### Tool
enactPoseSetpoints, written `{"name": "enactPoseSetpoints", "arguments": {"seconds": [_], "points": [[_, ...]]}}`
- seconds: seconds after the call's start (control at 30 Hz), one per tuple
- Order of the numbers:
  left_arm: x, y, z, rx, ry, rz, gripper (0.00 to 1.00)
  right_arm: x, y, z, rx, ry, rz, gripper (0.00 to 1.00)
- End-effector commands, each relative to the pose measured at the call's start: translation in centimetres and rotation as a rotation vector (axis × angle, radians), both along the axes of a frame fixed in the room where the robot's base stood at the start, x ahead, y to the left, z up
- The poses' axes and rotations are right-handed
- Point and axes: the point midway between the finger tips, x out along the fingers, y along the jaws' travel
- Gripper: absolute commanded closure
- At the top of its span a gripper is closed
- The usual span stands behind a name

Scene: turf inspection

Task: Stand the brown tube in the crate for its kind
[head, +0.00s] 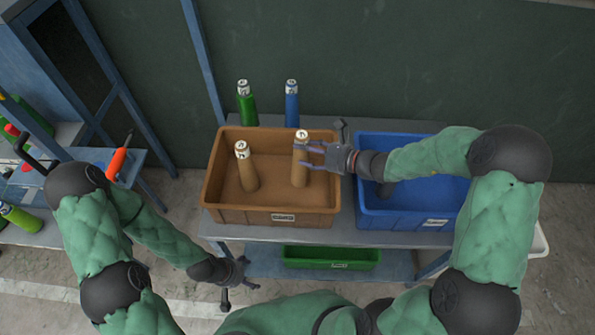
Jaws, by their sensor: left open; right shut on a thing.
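The brown crate (233,215) stands on the table, left of the blue crate (400,226). One brown tube (248,172) stands inside the brown crate on its left side, leaning slightly. A second brown tube (299,170) is upright at the right side of the brown crate. My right gripper (316,155) is shut on this second tube near its top. Whether that tube's base touches the crate floor cannot be told. My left gripper (233,274) is open and empty, low in front of the table.
A green tube (247,105) and a blue tube (291,105) stand behind the brown crate. A green crate (330,257) is on the lower shelf. At left is a side bench with an orange-handled tool (117,163) and another green tube (20,217).

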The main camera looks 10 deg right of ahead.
Motion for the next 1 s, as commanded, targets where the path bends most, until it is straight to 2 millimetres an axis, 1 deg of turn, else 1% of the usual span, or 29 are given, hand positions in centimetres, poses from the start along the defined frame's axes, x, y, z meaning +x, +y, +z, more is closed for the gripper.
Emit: {"name": "enactPoseSetpoints", "arguments": {"seconds": [0.03, 0.1, 0.27, 0.53, 0.6, 0.8, 0.93, 0.97, 1.0], "points": [[0.0, 0.0, -0.5, 0.000, 0.000, 0.000, 0.15, 0.0, 0.0, -1.1, 0.001, 0.001, -0.001, 0.70], [0.0, 0.0, -0.8, 0.000, 0.000, 0.000, 0.15, 0.0, 0.0, -1.8, 0.001, 0.000, -0.001, 0.70], [0.0, 0.0, -1.0, 0.000, 0.000, 0.000, 0.15, 0.0, 0.0, -2.6, 0.001, -0.002, -0.002, 0.70], [0.0, 0.0, -2.2, 0.000, 0.000, 0.000, 0.15, 0.0, 0.0, -5.9, 0.001, 0.001, -0.002, 0.70], [0.0, 0.0, -2.3, 0.000, 0.000, 0.000, 0.15, 0.0, 0.0, -6.2, 0.000, -0.001, -0.002, 0.70], [0.0, 0.0, -2.1, 0.000, 0.000, 0.000, 0.15, 0.0, 0.0, -6.0, 0.000, -0.002, -0.002, 0.70], [0.0, 0.0, -2.4, 0.000, 0.000, 0.000, 0.15, 0.0, 0.0, -6.3, 0.000, -0.002, -0.002, 0.70], [0.0, 0.0, -2.4, 0.000, 0.000, 0.000, 0.15, 0.0, 0.0, -6.4, 0.000, -0.002, -0.002, 0.37], [0.0, 0.0, -2.3, 0.000, 0.000, 0.000, 0.15, 0.0, 0.0, -6.3, 0.000, -0.002, -0.002, 0.26]]}}
